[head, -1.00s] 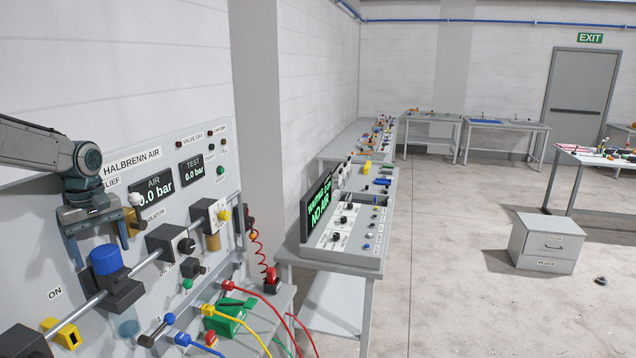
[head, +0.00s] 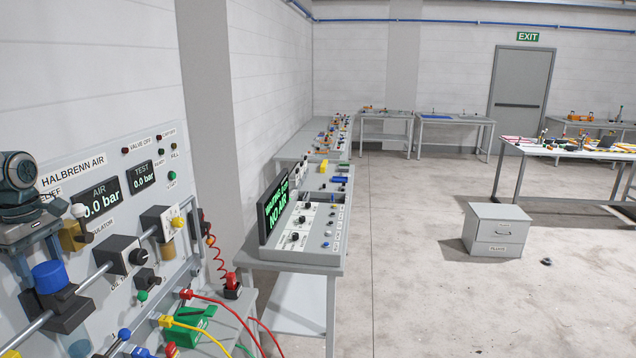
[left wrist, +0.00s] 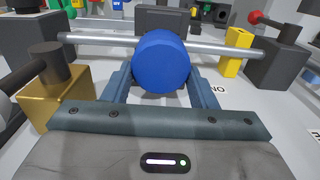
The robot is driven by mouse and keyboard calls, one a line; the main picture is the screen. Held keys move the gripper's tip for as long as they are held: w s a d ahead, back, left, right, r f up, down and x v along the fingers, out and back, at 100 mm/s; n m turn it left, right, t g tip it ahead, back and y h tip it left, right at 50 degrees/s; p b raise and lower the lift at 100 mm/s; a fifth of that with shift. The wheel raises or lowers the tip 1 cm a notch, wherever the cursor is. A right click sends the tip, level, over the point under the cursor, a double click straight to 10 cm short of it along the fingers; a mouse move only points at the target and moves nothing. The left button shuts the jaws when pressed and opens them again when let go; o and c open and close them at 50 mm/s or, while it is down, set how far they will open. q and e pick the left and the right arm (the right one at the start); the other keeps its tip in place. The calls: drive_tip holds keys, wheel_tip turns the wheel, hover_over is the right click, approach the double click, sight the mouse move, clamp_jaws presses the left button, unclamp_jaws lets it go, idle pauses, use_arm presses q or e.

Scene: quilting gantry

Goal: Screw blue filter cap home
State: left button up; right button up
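The blue filter cap (head: 50,276) sits on a dark block on the slanted air panel at the lower left of the head view. In the left wrist view the cap (left wrist: 161,62) appears as a round blue disc, near the middle. My left gripper (head: 40,258) is above the cap, pointing down at the panel. In the left wrist view its two fingers (left wrist: 161,84) are spread, one on each side of the cap. I cannot tell whether they touch it. The cap's thread is hidden. My right gripper is not in view.
A silver pipe (head: 92,279) runs through the dark blocks beside the cap. A brass regulator (head: 72,236) is close to the gripper; it also shows in the left wrist view (left wrist: 57,96). The AIR display (head: 99,198) reads 0.0 bar. A console (head: 303,236) stands right; open floor lies beyond.

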use_arm(q)
drive_tip(key=shift+c, duration=1)
drive_tip(key=shift+d+m, duration=0.1)
drive_tip(key=shift+m, duration=1)
drive_tip(key=shift+c, duration=1)
drive_tip(key=shift+w+m, duration=0.1)
drive_tip(key=shift+m, duration=0.7)
drive_tip(key=shift+m, duration=1)
drive_tip(key=shift+d+r+m, duration=0.15)
drive_tip(key=shift+d+m, duration=0.1)
drive_tip(key=shift+m, duration=0.45)
clamp_jaws()
drive_tip(key=shift+r, duration=0.1)
